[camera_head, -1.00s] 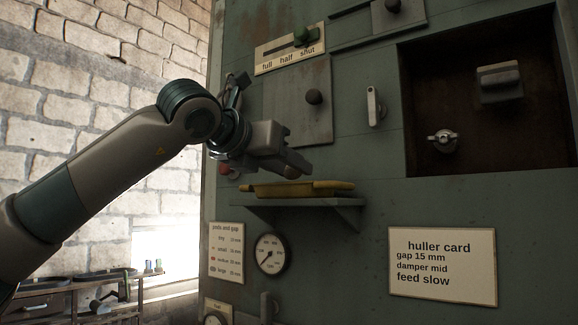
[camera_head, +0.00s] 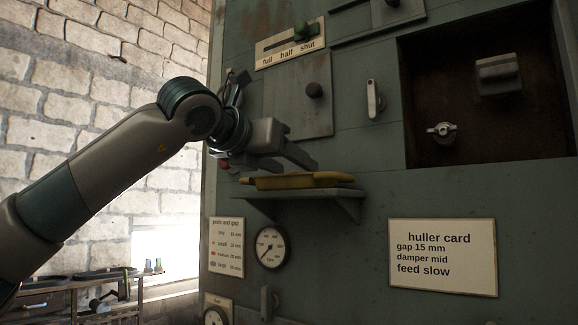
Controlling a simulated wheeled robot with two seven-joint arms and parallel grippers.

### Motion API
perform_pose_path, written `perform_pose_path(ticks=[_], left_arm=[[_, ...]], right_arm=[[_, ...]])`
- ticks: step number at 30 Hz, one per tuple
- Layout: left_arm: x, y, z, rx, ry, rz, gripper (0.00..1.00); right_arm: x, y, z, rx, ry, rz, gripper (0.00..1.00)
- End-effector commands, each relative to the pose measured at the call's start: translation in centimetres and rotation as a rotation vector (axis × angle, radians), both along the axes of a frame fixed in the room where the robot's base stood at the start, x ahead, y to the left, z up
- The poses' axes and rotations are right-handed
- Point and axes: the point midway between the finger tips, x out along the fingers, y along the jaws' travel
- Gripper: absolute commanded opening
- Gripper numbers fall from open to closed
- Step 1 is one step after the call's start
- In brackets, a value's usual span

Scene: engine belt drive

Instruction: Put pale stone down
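My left gripper (camera_head: 290,163) hangs just above the yellow tray (camera_head: 297,182), with its fingers apart and nothing visible between them. The tray lies on a small green shelf (camera_head: 340,195) fixed to the machine front. I do not see the pale stone; the tray's inside is hidden by its rim at this low viewing angle, so I cannot tell whether the stone lies in it. My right gripper is not in view.
A knobbed hatch (camera_head: 314,91) and a handle (camera_head: 375,99) are above the shelf. A dark recess (camera_head: 440,90) opens at the upper right. A gauge (camera_head: 270,247) and the huller card (camera_head: 442,256) are below. A bench (camera_head: 100,290) stands at the lower left.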

Motion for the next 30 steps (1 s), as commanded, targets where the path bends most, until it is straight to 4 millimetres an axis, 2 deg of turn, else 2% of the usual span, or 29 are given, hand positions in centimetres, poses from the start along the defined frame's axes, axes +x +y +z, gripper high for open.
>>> perform_pose_path(ticks=[11, 21, 22, 30], left_arm=[[0.0, 0.0, 0.2, 0.0, 0.0, 0.0, 0.53], [0.0, 0.0, 1.7, 0.002, 0.0, 0.001, 0.53], [-0.3, 0.3, 1.1, 0.0, -0.001, 0.001, 0.53], [-3.4, 2.4, 1.6, -0.002, -0.004, 0.002, 0.53]], right_arm=[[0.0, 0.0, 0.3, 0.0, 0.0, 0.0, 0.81], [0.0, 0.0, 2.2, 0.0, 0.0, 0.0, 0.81], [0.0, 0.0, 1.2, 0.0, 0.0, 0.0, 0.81], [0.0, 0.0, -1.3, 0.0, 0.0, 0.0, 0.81]])
